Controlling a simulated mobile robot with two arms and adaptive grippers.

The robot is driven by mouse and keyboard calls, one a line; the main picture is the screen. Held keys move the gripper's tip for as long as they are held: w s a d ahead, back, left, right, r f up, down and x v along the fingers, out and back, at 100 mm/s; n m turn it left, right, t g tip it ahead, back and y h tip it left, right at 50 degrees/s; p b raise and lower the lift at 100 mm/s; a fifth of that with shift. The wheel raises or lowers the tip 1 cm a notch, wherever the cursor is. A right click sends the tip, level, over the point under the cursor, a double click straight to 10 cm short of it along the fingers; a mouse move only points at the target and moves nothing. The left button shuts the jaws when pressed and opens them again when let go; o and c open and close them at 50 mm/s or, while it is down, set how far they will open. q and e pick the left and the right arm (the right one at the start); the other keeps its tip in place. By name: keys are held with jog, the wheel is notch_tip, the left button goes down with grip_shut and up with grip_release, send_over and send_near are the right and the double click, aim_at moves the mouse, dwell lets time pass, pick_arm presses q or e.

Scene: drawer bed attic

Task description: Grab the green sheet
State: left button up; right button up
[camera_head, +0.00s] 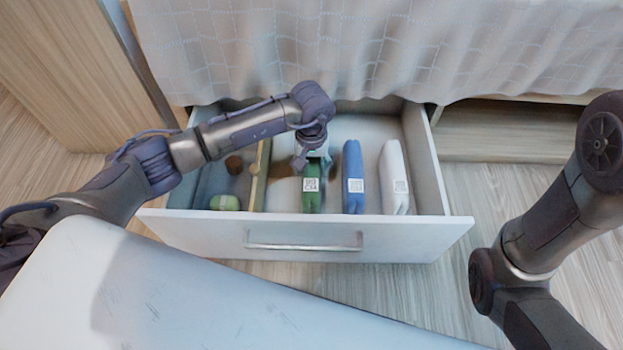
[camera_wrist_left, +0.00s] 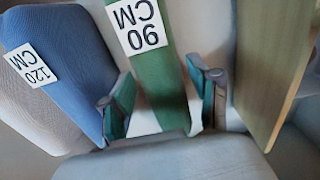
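The green sheet (camera_head: 312,200) stands folded in the open drawer (camera_head: 290,236), with a white label on it. In the left wrist view the green sheet (camera_wrist_left: 172,75) has the label "90 CM". My left gripper (camera_head: 312,160) is over the far part of the green sheet, inside the drawer. In the left wrist view my left gripper (camera_wrist_left: 165,95) is open, one finger on each side of the green sheet, with gaps visible beside it. My right gripper is out of view.
A blue sheet (camera_head: 353,178) and a white sheet (camera_head: 394,178) stand to the right. A wooden divider (camera_head: 260,175) is to the left, with a green round item (camera_head: 225,202) and a brown ball (camera_head: 234,164) beyond it. A bed cover (camera_head: 380,50) hangs behind the drawer.

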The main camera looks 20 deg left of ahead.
pick_arm(q)
grip_shut()
